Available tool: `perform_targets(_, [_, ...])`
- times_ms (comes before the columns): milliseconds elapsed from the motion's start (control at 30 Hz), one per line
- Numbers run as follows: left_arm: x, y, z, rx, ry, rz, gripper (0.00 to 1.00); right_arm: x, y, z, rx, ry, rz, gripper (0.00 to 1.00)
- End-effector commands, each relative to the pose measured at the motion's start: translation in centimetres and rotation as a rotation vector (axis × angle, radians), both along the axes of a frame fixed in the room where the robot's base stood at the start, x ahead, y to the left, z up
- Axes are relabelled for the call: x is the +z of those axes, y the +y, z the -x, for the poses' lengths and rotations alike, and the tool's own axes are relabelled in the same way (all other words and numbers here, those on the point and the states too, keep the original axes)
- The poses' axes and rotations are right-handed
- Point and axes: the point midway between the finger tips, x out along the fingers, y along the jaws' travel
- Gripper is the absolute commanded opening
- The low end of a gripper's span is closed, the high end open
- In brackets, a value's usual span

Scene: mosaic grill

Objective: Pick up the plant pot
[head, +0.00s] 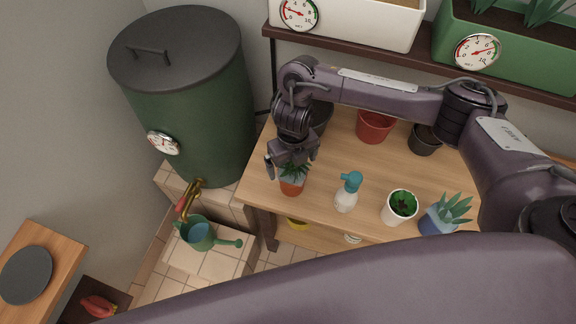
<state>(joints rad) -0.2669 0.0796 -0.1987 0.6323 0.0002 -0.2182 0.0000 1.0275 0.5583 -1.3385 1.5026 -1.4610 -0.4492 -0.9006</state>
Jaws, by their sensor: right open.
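My right gripper (291,162) is open and points down at this pot. Its fingers are at the plant's leaves, one on each side, and partly hide them; I cannot tell whether they touch. Other planted pots are a white pot (397,212) with a leafy plant and a blue pot (432,222) with a succulent, both to the right. My left gripper is not in view.
A spray bottle (347,192) stands just right of the pot. A red pot (374,128) and dark pots stand behind on the table (335,150). A green barrel (205,115) and a watering can (200,235) are to the left. A shelf with planters runs above.

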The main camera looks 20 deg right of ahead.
Motion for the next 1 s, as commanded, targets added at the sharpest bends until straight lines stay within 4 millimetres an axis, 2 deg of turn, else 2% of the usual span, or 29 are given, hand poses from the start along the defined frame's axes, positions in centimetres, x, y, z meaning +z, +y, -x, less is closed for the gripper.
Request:
perform_targets(33, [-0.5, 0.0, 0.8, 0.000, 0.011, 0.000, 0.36, -1.0, 0.1, 0.2, -0.001, 0.005, -0.002, 0.97])
perform_targets(200, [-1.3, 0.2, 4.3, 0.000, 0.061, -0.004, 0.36, -2.7, 0.1, 0.1, -0.002, 0.005, -0.002, 0.97])
perform_targets(333, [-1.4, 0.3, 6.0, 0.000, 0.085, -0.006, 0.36, -4.3, 0.1, -0.1, -0.004, 0.007, -0.002, 0.97])
perform_targets(433, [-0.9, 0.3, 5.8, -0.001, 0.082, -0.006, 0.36, -5.6, 0.0, -0.3, -0.003, 0.006, 0.000, 0.97])
perform_targets(567, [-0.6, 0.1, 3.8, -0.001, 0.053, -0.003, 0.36, -6.9, 0.1, -0.3, -0.001, 0.003, 0.000, 0.97])
perform_targets(700, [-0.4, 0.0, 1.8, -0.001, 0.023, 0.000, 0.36, -7.2, 0.1, -0.4, 0.000, 0.000, -0.001, 0.97])
perform_targets(800, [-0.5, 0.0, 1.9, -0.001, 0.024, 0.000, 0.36, -7.2, 0.1, -0.4, 0.000, 0.000, -0.001, 0.97])
perform_targets(833, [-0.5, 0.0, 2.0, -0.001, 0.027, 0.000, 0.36, -7.2, 0.1, -0.4, 0.000, 0.000, -0.001, 0.96])
perform_targets(1000, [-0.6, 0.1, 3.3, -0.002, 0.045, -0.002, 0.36, -7.2, 0.1, -0.4, -0.001, 0.000, -0.001, 0.74])
